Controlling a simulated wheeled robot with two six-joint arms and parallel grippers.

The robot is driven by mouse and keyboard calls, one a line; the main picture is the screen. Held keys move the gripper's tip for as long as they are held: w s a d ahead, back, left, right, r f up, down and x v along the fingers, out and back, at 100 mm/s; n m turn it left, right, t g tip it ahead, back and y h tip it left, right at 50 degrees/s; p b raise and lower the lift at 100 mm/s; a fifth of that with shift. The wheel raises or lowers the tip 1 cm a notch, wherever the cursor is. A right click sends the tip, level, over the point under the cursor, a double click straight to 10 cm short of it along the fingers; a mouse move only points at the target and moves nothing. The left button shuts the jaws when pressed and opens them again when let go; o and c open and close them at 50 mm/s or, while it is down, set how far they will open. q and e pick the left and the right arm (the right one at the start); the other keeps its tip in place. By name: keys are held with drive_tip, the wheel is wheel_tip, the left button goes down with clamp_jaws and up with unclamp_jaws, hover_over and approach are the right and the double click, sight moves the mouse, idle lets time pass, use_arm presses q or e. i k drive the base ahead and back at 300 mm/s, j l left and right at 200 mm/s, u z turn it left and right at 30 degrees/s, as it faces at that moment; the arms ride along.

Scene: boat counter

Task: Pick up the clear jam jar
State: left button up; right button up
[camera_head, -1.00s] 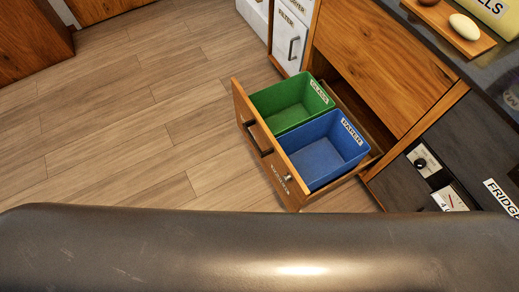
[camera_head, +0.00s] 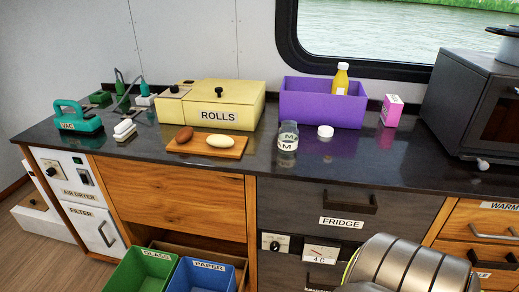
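The clear jam jar (camera_head: 288,137) stands upright on the dark counter (camera_head: 265,172), a little right of the wooden board. It is see-through glass with a pale label, and its top looks open. A white round lid (camera_head: 325,131) lies on the counter just right of it. Neither of my grippers is in view. A metallic rounded part, probably of mine, shows at the lower right, well below and apart from the jar.
A purple bin (camera_head: 305,103) with a yellow bottle (camera_head: 341,79) stands behind the jar. A board (camera_head: 207,151) with two rolls and a yellow ROLLS box (camera_head: 226,93) are left. A pink carton (camera_head: 391,110) and microwave (camera_head: 474,100) are right. The drawer with green (camera_head: 142,271) and blue (camera_head: 203,275) bins stands open below.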

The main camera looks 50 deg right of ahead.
sight(288, 134)
drive_tip(key=z, duration=1.8)
drive_tip(key=i+l, duration=0.1)
drive_tip(key=u, duration=0.05)
